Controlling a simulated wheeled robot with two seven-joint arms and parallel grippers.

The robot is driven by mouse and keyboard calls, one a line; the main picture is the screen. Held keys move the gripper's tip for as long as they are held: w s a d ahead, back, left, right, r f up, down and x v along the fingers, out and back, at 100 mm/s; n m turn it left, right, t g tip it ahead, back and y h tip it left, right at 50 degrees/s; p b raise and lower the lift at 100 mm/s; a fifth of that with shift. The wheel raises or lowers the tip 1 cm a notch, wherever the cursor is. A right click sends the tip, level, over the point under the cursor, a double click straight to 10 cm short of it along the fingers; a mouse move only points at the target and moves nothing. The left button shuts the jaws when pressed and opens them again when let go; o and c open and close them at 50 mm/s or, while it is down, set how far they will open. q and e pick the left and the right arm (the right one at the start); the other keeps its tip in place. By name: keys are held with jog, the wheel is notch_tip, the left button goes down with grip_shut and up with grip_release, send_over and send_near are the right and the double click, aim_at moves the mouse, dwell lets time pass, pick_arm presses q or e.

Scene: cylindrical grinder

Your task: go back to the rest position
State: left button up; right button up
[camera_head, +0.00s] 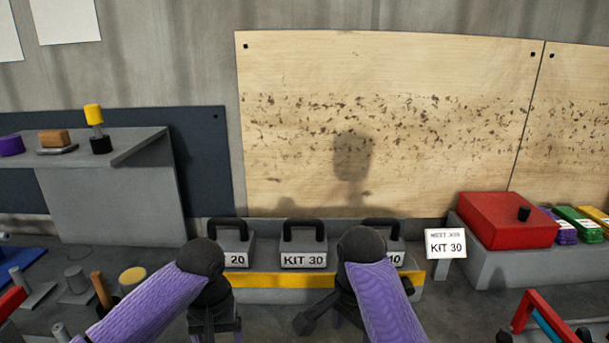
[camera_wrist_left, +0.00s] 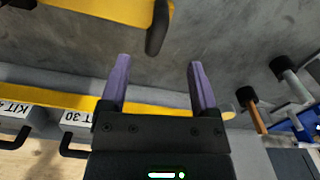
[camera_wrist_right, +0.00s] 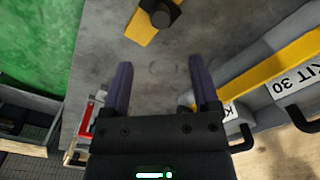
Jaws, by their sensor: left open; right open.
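My left gripper (camera_wrist_left: 160,62) is open, with nothing between its two purple fingers in the left wrist view. My right gripper (camera_wrist_right: 160,65) is also open and empty in the right wrist view. In the head view both arms reach forward over the bench, their wrists in front of the row of grey kit boxes. The KIT 30 box (camera_head: 304,248) stands between the wrists. The box marked 20 (camera_head: 237,250) is partly behind my left wrist. A third box (camera_head: 397,250) is largely hidden by my right wrist. The head view hides most of both grippers' fingers.
A yellow strip (camera_head: 275,281) edges the boxes' ledge. A KIT 30 sign (camera_head: 446,244) and red case (camera_head: 506,222) stand right. A grey shelf (camera_head: 115,190) with tools stands left. A wooden-handled tool (camera_head: 101,290) and metal posts stand near my left arm. A red frame (camera_head: 545,318) lies front right.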

pick_arm(q)
jog(key=shift+r, duration=0.35)
